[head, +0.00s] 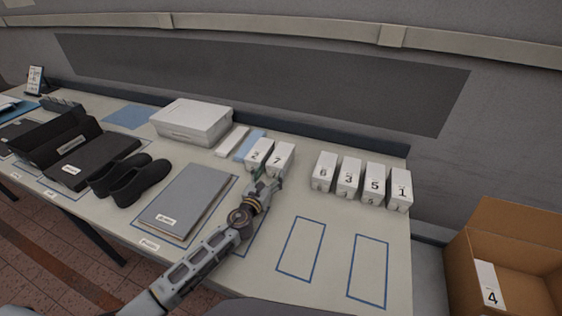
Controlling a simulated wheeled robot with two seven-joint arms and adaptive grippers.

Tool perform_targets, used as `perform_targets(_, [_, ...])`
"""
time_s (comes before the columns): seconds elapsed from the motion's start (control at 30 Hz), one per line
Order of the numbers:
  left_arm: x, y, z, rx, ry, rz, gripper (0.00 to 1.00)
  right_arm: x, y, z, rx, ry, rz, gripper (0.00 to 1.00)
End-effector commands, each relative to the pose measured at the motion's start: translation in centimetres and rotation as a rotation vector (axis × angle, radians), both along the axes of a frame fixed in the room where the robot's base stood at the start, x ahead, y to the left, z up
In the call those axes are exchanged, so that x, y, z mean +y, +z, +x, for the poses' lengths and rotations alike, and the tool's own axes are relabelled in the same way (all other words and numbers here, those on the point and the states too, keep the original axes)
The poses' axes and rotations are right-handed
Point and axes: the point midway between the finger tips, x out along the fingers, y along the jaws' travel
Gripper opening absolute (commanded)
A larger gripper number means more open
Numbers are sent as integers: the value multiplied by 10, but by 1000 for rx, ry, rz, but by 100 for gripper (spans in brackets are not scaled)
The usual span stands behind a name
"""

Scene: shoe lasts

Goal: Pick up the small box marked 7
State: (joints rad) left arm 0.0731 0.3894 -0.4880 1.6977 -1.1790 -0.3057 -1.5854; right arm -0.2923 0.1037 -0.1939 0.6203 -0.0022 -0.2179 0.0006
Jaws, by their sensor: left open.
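The small white box marked 7 (280,159) stands on the table at the back, just right of the similar box marked 2 (258,155). My left gripper (268,181) is open, right in front of these two boxes and close to the 7 box. Whether its fingers touch the box I cannot tell. My right gripper does not show.
White boxes marked 6, 3, 5 and 1 (399,190) stand in a row to the right. A box marked 4 (489,285) is in the open cardboard box (520,240). A grey folder (188,199) and black shoes (140,181) lie left. Blue outlined areas at the front right are empty.

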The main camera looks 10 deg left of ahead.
Motion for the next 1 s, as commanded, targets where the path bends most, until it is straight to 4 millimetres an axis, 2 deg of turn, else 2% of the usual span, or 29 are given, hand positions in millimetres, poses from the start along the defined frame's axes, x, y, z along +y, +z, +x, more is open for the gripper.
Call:
perform_targets(0.47, [-1, 0, 6, 0, 1, 0, 68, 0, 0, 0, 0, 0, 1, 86])
perform_targets(1.0, [-7, -1, 49, 0, 1, 0, 68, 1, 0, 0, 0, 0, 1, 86])
